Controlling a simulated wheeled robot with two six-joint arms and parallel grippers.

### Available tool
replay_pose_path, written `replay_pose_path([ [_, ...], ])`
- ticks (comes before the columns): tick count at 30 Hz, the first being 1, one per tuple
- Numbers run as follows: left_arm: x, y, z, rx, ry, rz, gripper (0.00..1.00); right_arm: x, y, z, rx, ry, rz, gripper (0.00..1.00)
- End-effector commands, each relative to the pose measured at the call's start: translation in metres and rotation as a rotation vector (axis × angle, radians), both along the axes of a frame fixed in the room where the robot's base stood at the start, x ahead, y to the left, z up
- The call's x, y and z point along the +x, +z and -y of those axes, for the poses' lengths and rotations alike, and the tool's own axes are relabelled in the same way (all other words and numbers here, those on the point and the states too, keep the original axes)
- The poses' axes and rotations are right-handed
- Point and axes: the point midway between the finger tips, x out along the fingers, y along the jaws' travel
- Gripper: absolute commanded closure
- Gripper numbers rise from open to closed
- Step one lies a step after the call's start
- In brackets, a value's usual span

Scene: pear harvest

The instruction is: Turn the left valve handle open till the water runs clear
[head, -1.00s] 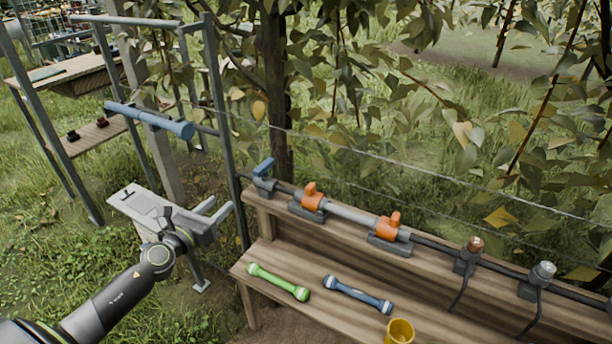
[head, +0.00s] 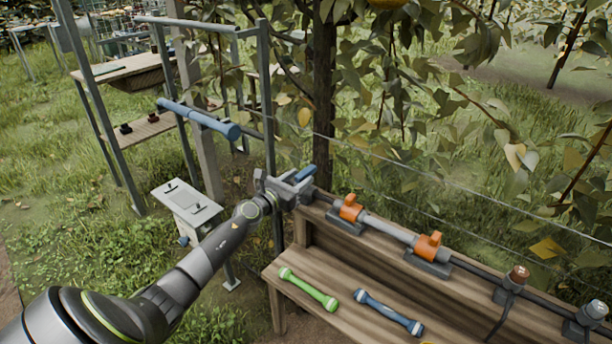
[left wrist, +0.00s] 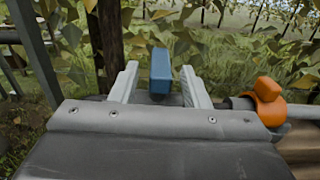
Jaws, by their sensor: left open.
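The left valve's blue handle (head: 304,173) stands at the left end of the pipe line above the wooden bench. My left gripper (head: 288,186) is open at this valve and hides most of the valve body. In the left wrist view the blue handle (left wrist: 161,72) stands between the two open fingers (left wrist: 160,86), with a gap visible on each side. I cannot tell whether the fingers touch it. No running water shows. My right gripper is out of view.
Orange clamps (head: 350,209) (head: 428,246) hold a grey pipe section right of the valve. A green filter-like piece (head: 308,289) and a blue one (head: 388,312) lie on the bench (head: 345,330). A metal post (head: 269,120) rises beside my gripper.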

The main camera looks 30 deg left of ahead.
Motion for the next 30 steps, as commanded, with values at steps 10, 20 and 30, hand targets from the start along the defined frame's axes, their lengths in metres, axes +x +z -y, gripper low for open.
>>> replay_pose_path([
  [10,0.035,-0.001,0.003,0.0,0.0,0.0,0.58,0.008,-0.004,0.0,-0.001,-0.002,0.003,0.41],
  [20,0.038,0.0,0.003,0.0,-0.001,0.0,0.58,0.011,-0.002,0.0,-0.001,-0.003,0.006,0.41],
  [30,0.038,0.0,0.003,-0.001,0.0,0.0,1.0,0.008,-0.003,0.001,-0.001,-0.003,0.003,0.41],
])
